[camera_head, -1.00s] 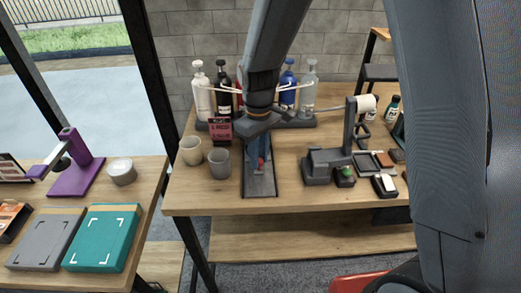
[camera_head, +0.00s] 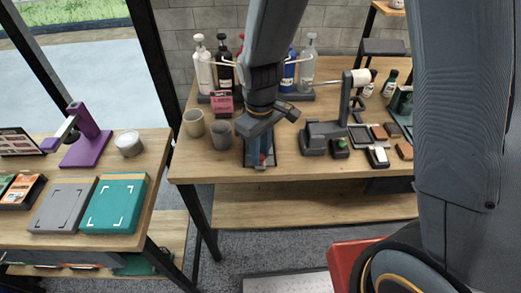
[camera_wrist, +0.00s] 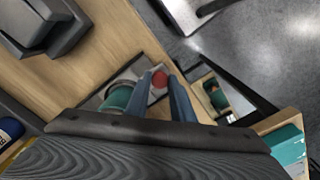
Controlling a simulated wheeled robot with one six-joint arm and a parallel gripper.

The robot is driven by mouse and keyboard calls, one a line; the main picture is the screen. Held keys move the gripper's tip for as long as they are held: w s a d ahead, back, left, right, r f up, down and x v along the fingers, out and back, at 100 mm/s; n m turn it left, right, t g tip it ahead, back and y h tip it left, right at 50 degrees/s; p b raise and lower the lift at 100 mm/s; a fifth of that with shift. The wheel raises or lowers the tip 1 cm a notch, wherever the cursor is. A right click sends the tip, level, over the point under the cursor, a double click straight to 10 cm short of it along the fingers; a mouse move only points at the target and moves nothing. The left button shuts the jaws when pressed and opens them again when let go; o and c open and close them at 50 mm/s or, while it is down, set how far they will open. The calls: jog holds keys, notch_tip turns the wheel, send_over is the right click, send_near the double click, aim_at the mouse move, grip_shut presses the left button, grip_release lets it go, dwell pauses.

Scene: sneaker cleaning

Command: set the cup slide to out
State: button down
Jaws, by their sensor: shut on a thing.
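The cup slide (camera_head: 252,163) is a narrow dark track on the right-hand table, near its front edge. Its red knob (camera_head: 262,158) shows low between my fingers, close to the track's front end. My gripper (camera_head: 261,154) points down over the slide. In the wrist view, my gripper (camera_wrist: 160,76) has its two blue-grey fingers on either side of the round red knob (camera_wrist: 159,79), shut on it. A teal round piece (camera_wrist: 118,97) lies beside the fingers over the track. My arm and gripper hide most of the track in the head view.
A beige cup (camera_head: 194,123) and a grey cup (camera_head: 221,135) stand just left of the slide. Pump bottles (camera_head: 203,68) stand behind. A dark stand with a white roll (camera_head: 355,78) is to the right. A second table (camera_head: 160,165) stands left, across a gap.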

jog(key=c, duration=1.8)
grip_release()
jog(key=shift+s, duration=0.25)
jog(key=shift+c, duration=0.2)
jog(key=shift+r, duration=0.1)
jog(key=shift+w+r, duration=0.1)
jog(key=shift+r, duration=0.15)
jog(key=shift+r+b, duration=0.7)
jog(key=shift+r, duration=2.9)
